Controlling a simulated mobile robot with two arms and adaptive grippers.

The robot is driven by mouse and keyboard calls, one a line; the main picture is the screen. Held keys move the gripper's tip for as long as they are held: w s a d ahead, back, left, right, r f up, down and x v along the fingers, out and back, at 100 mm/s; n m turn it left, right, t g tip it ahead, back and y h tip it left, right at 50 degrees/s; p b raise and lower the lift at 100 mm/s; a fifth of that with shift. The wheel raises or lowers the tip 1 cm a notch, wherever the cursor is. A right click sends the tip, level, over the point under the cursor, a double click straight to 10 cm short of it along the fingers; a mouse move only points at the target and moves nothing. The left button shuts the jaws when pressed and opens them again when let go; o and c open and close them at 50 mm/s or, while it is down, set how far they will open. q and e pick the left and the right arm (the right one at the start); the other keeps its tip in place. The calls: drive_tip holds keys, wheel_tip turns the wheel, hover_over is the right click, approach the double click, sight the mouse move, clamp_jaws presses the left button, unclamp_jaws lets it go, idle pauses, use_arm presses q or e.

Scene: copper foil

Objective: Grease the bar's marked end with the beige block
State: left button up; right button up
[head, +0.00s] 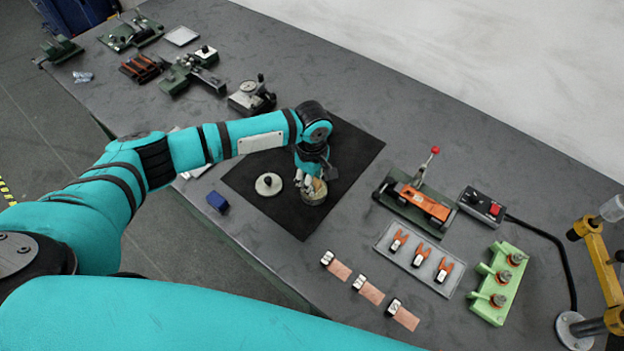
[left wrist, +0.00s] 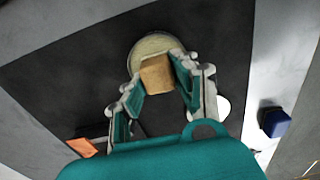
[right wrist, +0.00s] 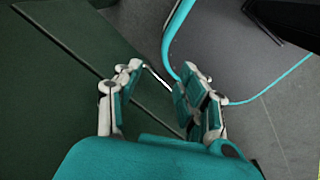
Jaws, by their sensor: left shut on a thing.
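My left gripper (head: 318,180) is shut on the beige block (left wrist: 158,73), which shows between its fingers in the left wrist view (left wrist: 155,92). The block is over the round tin (head: 314,196), overlapping its pale top (left wrist: 150,44) in the left wrist view. I cannot tell whether it touches the contents. The tin stands on the black mat (head: 258,207), with a round knobbed lid (head: 268,184) beside it. My right gripper (right wrist: 160,95) is open and empty in the right wrist view. I cannot make out the bar or its marked end with certainty.
A blue block (head: 217,201) lies left of the mat. A red-knobbed clamp fixture (head: 412,203), a grey tray (head: 418,260) with orange clips and a green stand (head: 500,283) are at right. Copper strips (head: 372,292) lie in front. Tools (head: 187,74) fill the far left.

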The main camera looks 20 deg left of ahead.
use_arm(q)
drive_tip(key=shift+s+f+p, duration=0.1)
drive_tip(key=shift+p, duration=0.2)
idle(0.7)
idle(0.6)
wheel_tip(320, 180, up, 5)
drive_tip(key=p, duration=0.6)
drive_tip(key=shift+r+p, duration=0.9)
drive_tip(key=shift+r, duration=0.2)
drive_tip(key=shift+f, duration=0.1)
